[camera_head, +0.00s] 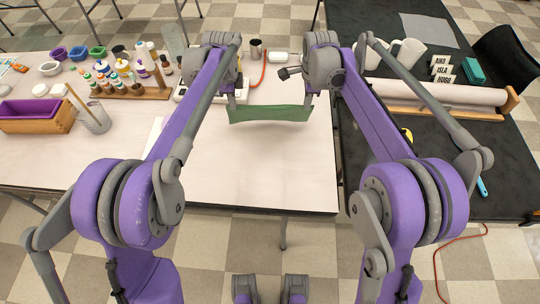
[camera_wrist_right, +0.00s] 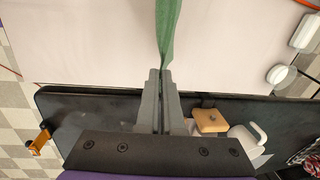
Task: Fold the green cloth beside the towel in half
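The green cloth (camera_head: 270,114) hangs between my two grippers above the pale table, its middle sagging slightly. My left gripper (camera_head: 231,104) is at the cloth's left end and appears shut on it. My right gripper (camera_head: 307,103) is at the right end; in the right wrist view its fingers (camera_wrist_right: 160,75) are closed on the green cloth (camera_wrist_right: 168,30), seen there as a narrow hanging strip. I cannot make out a towel for certain; a white flat piece (camera_head: 153,135) lies partly hidden behind my left arm.
The pale table (camera_head: 270,170) is clear in front of the cloth. A metal cup (camera_head: 256,49) stands behind. A black table (camera_head: 425,140) is at right.

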